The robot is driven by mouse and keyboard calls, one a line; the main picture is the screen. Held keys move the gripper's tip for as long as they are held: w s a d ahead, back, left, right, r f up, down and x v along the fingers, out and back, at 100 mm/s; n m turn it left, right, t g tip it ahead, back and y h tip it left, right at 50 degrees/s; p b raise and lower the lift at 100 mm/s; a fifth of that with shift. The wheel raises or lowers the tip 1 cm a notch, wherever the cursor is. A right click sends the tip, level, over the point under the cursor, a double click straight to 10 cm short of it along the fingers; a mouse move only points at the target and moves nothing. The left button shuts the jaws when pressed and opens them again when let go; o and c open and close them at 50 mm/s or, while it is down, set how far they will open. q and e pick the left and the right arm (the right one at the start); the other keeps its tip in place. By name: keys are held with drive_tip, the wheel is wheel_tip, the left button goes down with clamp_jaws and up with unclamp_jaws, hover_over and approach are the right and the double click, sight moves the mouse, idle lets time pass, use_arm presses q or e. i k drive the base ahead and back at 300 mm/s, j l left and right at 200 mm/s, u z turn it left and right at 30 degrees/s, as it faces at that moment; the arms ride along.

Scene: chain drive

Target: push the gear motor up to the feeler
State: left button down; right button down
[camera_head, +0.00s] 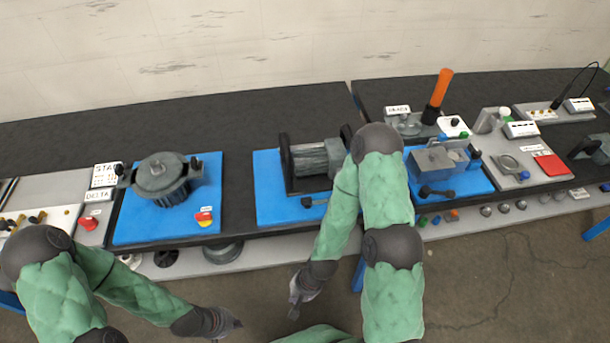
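A grey ribbed motor-like unit (312,159), which looks like the gear motor, sits on a blue mat (272,213) at the middle of the bench. A dark upright plate stands at its left end, and my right arm hides part of its right side. I cannot make out the feeler. My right gripper (295,300) hangs in front of the bench, below and apart from the motor. My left gripper (232,324) is lower and further left, also off the bench. Both look empty, but their fingers are too small to read.
A grey box unit (433,163) stands on the right blue mat. An orange-topped cylinder (440,92) rises behind it. The dark bench top behind the mats is largely clear.

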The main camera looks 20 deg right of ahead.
sight(310, 170)
drive_tip(key=i+j+z, duration=0.15)
drive_tip(key=z, duration=0.35)
drive_tip(key=j+z, duration=0.3)
drive_tip(key=z, duration=0.2)
drive_tip(key=i+j, duration=0.05)
